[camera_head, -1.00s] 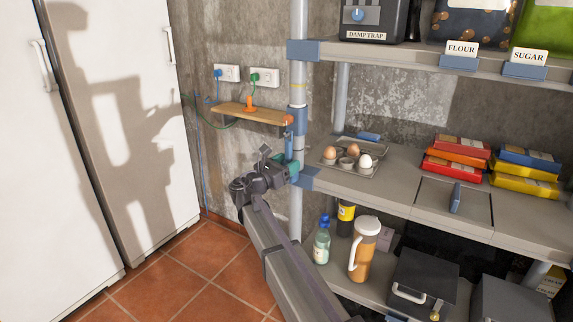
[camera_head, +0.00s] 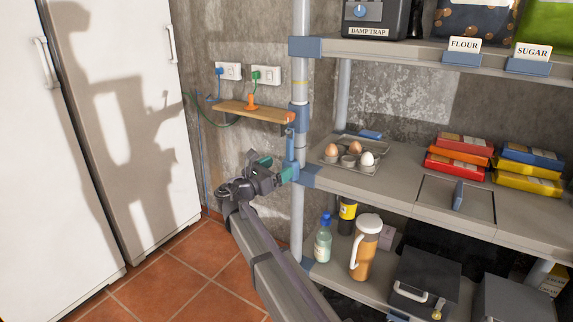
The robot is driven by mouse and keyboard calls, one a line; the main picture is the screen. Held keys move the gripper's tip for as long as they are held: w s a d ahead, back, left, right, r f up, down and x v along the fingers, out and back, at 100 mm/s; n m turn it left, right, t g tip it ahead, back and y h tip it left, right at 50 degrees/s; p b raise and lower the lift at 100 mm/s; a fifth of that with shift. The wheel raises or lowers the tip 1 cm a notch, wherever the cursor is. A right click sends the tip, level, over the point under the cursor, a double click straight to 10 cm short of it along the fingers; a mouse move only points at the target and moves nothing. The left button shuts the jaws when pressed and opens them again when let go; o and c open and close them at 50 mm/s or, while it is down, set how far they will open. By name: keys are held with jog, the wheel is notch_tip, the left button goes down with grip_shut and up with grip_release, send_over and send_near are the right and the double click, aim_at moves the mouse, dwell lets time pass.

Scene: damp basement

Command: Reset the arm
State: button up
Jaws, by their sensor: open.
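My arm reaches up from the bottom of the view. My gripper (camera_head: 279,167), with teal-green fingers, is open and nothing shows between the fingers. It is close to the shelf's upright post, below the small wooden wall ledge (camera_head: 240,110) and left of the egg tray (camera_head: 343,166). I cannot tell whether a finger touches the blue bracket on the post (camera_head: 298,210).
The middle shelf holds eggs, several coloured packets (camera_head: 460,155) and a flap (camera_head: 455,200). A bottle (camera_head: 323,238), a jug (camera_head: 365,247) and a dark box (camera_head: 425,280) stand below. White cabinets (camera_head: 85,130) are at left. Tiled floor (camera_head: 180,270) is clear.

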jog(key=r+v, duration=0.1)
jog(key=v, duration=0.5)
jog(key=s+d+f+m+g+y, duration=0.5)
jog(key=s+d+f+m+g, duration=0.4)
jog(key=f+m, duration=0.5)
jog(key=s+d+f+m+g+y, duration=0.3)
jog(key=s+d+m+y, duration=0.1)
jog(key=s+d+m, duration=0.3)
jog(key=s+d+f+m+g+y, duration=0.2)
jog(key=s+d+f+m+y, duration=0.15)
jog(key=s+d, duration=0.4)
jog(key=s+d+m+y, duration=0.1)
jog(key=s+d+m, duration=0.2)
jog(key=s+d, duration=0.15)
notch_tip(320, 180, up, 16)
jog(key=p, duration=1.6)
jog(key=shift+w+d, duration=0.3)
jog(key=shift+d, duration=0.05)
jog(key=shift+r, duration=0.1)
